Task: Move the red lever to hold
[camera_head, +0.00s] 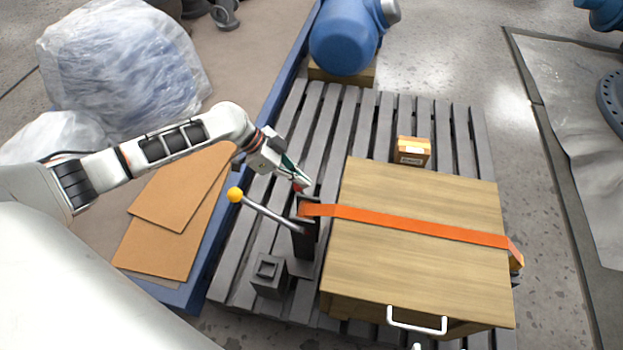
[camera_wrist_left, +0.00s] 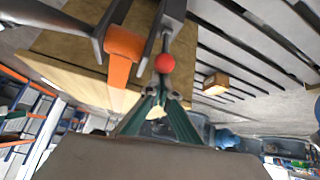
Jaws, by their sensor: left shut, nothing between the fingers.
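The red lever shows as a round red knob on a short grey rod in the wrist view (camera_wrist_left: 165,63). In the head view only a small red bit (camera_head: 297,188) of it shows beside my fingertips. No hold mark is readable.
A second lever with a yellow knob (camera_head: 235,194) sticks out left of the stand. An orange strap (camera_head: 410,224) runs from the stand across a wooden crate (camera_head: 420,270). A small box (camera_head: 412,150) and blue motor (camera_head: 345,42) stand behind on the grey slatted pallet (camera_head: 455,130).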

